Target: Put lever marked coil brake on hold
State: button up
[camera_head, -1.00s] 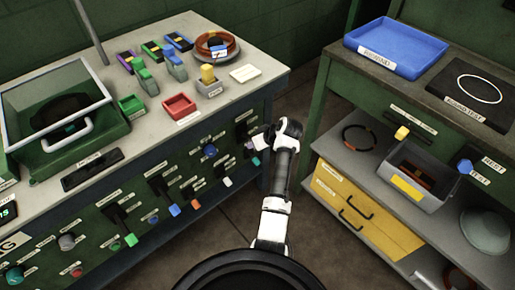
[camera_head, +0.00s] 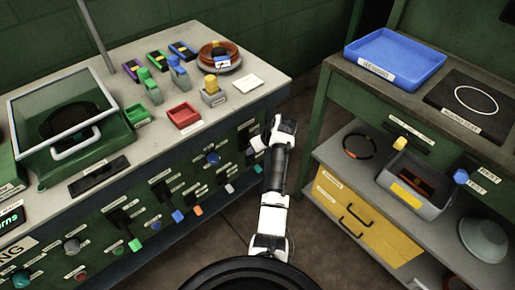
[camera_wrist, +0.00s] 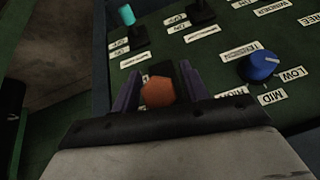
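An orange lever knob (camera_wrist: 158,91) shows in the wrist view, low on the dark green panel. My gripper (camera_wrist: 160,68) is open, with one dark purple finger on each side of the knob and a narrow gap beside it. In the head view my gripper (camera_head: 255,143) is at the right end of the workbench's front panel and hides what is behind it. The name label of this lever is cut off or hidden by my gripper, so I cannot read "coil brake".
In the wrist view, a turquoise-tipped lever (camera_wrist: 126,15) and a black lever (camera_wrist: 201,12) stand further up, and a blue dial (camera_wrist: 258,66) is to the right. Other levers include an orange-tipped one (camera_head: 197,211). A shelf with a grey bin (camera_head: 408,180) stands right; floor lies between.

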jog(key=shift+o, duration=0.5)
jog(key=shift+s+d+r, duration=0.1)
jog(key=shift+d+r, duration=0.05)
jog(key=b+v, duration=0.2)
jog(key=v, duration=1.1)
jog(key=shift+r, duration=0.2)
jog(key=shift+s, duration=0.1)
